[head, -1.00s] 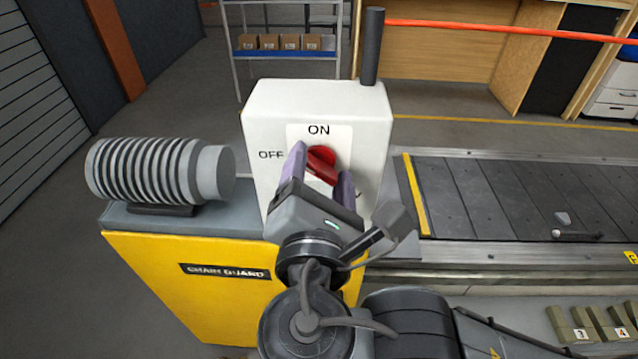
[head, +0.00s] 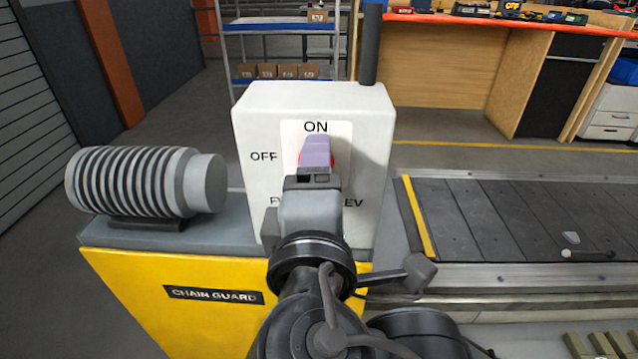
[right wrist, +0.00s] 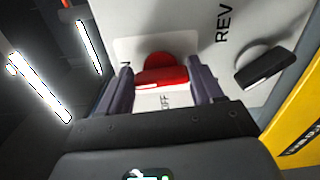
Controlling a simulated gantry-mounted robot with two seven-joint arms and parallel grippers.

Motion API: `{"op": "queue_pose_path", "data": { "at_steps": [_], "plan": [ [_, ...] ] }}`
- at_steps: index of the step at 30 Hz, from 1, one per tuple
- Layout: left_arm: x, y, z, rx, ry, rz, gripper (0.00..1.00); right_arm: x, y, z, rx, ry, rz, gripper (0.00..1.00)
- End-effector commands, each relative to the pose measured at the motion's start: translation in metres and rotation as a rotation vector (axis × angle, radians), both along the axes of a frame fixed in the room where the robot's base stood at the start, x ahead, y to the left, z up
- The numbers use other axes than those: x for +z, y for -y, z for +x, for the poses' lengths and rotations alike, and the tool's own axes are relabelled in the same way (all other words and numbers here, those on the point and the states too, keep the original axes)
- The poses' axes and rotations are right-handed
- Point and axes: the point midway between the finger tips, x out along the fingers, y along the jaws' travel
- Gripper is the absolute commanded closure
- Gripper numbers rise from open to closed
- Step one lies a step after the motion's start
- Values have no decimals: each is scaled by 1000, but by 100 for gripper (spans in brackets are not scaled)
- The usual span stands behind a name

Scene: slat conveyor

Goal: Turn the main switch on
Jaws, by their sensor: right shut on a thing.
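The main switch is a red rotary knob (right wrist: 163,75) on the front of a white box (head: 255,120), which is marked ON at the top and OFF at the left. My right gripper (head: 317,148) is at the knob, with its purple fingers one above the other. In the right wrist view the fingers stand on both sides of the red knob, shut on it. In the head view the upper finger hides most of the knob, so which mark it points to is unclear. My left gripper is not in view.
A small black lever (right wrist: 265,68) sits beside the REV mark on the box. A ribbed grey motor (head: 135,183) stands left of the box on the yellow chain guard (head: 150,315). The slat conveyor (head: 500,215) runs off to the right. A dark post (head: 371,45) rises behind the box.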

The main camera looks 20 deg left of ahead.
Motion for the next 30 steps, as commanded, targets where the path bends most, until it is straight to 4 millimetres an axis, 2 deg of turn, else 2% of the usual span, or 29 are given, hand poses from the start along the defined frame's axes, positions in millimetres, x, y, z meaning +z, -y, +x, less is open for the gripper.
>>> {"op": "queue_pose_path", "data": {
  "at_steps": [9,22,23,27,30],
  "plan": [
    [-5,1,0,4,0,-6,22,-1,0,0,0,-27,74,65],
    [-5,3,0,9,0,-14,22,-1,0,0,0,-31,83,64],
    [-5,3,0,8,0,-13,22,-1,0,0,0,-31,83,30],
    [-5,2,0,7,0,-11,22,-1,0,0,0,-30,82,8],
    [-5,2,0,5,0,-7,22,-1,0,0,0,-29,81,8]
  ]
}}
